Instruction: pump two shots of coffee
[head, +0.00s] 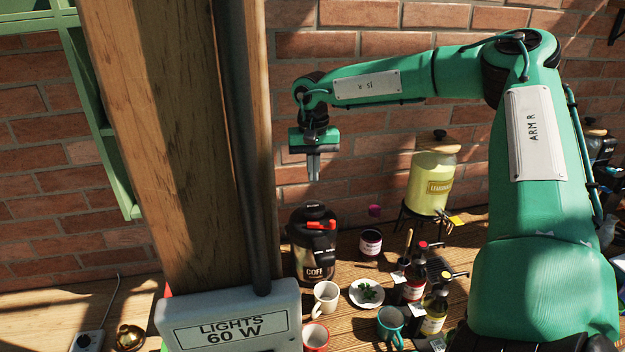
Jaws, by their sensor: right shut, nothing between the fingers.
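The black coffee pump pot (313,262) stands on the wooden table, left of centre, with a red piece on its top and "COFF" lettering low on its body. My right gripper (314,178) points straight down above the pot's lid, shut and empty, with a clear gap below its fingertips. A white mug (325,299) stands just in front of the pot. A red-rimmed mug (315,337) is nearer, cut by the bottom edge. A teal mug (391,325) stands farther right. My left gripper does not show.
A wooden post (185,140) and a "LIGHTS 60 W" box (232,322) block the left side. A lemonade dispenser (431,182), a dark jar (371,243), a small plate with leaves (367,293) and several bottles (433,314) crowd the table right of the pot.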

